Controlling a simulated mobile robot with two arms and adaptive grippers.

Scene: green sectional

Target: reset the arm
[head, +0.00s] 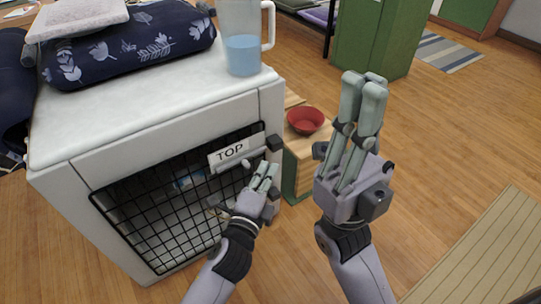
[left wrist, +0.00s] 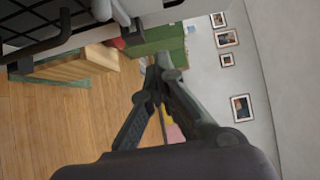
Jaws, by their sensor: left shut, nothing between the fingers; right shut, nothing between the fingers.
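My left gripper (head: 264,176) is shut and empty in front of the white cabinet (head: 150,117), close to its front and just below the "TOP" label (head: 236,150). I cannot tell whether it touches the front. In the left wrist view its fingers (left wrist: 162,68) meet at the tips with nothing between them. My right gripper (head: 365,82) is shut and empty, raised to the right of the cabinet with its fingers pointing up in the picture.
A pitcher of blue liquid (head: 242,55) and a dark blue leaf-patterned cushion (head: 128,45) are on the cabinet top. A red bowl (head: 306,120) sits on a low wooden surface beside it. A green cabinet (head: 378,35) stands behind.

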